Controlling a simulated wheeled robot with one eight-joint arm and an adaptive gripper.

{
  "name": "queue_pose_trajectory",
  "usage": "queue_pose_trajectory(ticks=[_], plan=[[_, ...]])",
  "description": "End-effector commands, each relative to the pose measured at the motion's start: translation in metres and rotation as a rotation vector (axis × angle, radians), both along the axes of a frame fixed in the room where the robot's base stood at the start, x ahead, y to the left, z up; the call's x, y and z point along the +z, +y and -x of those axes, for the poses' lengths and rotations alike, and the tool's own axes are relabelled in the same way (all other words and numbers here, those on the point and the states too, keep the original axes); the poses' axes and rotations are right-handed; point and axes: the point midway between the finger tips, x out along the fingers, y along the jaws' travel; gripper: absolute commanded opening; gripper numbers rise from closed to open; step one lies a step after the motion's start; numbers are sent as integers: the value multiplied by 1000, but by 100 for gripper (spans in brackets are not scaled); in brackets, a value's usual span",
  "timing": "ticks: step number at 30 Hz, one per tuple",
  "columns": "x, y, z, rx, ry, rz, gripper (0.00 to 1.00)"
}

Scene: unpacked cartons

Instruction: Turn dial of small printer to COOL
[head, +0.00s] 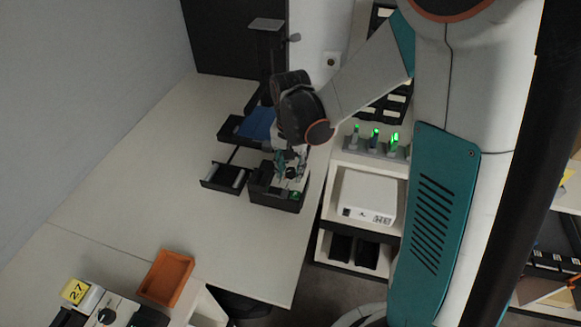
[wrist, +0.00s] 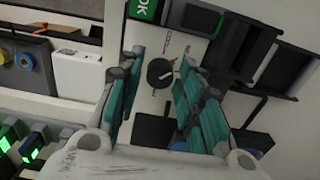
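The small printer (head: 277,203) is a dark box with a light top on the table, under my arm in the head view. In the wrist view its light top carries a round dark dial (wrist: 160,73) with a pale pointer slanting to the upper right, a reddish mark near its tip. Small print surrounds the dial; I cannot read which word it points at. A green screen (wrist: 143,9) reading OK is at the top. My gripper (head: 289,166) is over the printer. In the wrist view its teal fingers are apart, with the dial showing between them; contact cannot be told.
A black tray (head: 223,177) stands left of the printer, with a blue-topped item (head: 258,123) behind. An orange tray (head: 166,278) and another device with a yellow 27 display (head: 75,291) are nearer the front. A white box (head: 367,197) sits on the shelf at right. Left table is clear.

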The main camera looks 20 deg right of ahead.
Motion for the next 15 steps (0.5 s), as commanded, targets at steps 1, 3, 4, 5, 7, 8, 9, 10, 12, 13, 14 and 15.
queue_pose_trajectory(ticks=[1, 3, 4, 5, 7, 8, 9, 10, 12, 13, 14, 15], plan=[[0, 0, 0, 0, 0, 0, 15], [0, 0, 0, 0, 0, 0, 0], [0, 0, 0, 0, 0, 0, 0], [0, 0, 0, 0, 0, 0, 0], [0, 0, 0, 0, 0, 0, 0], [0, 0, 0, 1, 0, 0, 0], [0, 0, 0, 4, 0, 0, 0], [0, 0, 0, 7, 0, 0, 0], [0, 0, 0, 19, 0, 0, 0], [0, 0, 0, 26, 0, 0, 0], [0, 0, 0, 35, 0, 0, 0], [0, 0, 0, 50, 0, 0, 0]])
